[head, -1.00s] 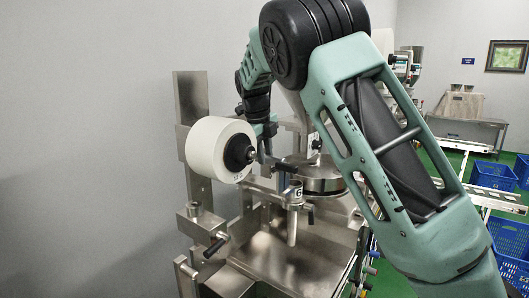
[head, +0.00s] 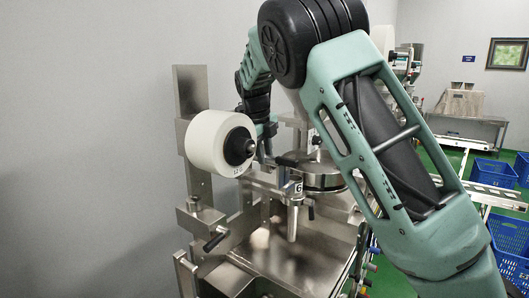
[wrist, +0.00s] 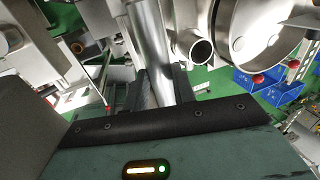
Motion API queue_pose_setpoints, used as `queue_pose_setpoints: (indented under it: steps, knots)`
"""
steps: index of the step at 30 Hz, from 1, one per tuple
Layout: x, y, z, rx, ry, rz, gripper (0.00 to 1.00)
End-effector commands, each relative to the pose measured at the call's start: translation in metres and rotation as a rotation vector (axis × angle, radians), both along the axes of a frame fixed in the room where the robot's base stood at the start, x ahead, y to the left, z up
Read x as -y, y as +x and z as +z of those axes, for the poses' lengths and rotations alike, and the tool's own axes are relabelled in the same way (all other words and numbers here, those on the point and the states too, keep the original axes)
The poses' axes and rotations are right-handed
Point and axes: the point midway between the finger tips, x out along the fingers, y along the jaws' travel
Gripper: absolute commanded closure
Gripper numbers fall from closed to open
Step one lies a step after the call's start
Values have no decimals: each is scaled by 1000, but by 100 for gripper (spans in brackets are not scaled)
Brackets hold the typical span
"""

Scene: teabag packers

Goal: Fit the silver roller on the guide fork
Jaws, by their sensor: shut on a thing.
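In the wrist view the silver roller (wrist: 148,40), a smooth bright metal cylinder, runs up from between the two dark fingers of my gripper (wrist: 158,88). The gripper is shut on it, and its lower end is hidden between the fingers. In the head view my gripper (head: 266,152) is small, just right of the white reel and above the steel machine. I cannot make out the roller clearly there. I cannot tell for certain which bracket is the guide fork.
The white reel (head: 216,142) on its steel upright stands close left of my gripper. A round steel hopper (head: 322,178) and a vertical tube (head: 292,222) are to the right. A black-handled lever (head: 214,242) juts out at lower left. Blue crates (head: 494,172) stand far right.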

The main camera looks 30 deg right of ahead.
Motion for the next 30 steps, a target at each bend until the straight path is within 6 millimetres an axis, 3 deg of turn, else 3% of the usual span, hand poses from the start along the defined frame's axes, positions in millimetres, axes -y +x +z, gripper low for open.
queue_pose_setpoints:
  steps: [14,15,17,30]
  knots:
    - [0,0,-12,0,0,0,100]
    - [0,0,-12,0,0,0,69]
    - [0,0,-11,0,0,0,52]
    - [-3,0,-2,2,2,2,49]
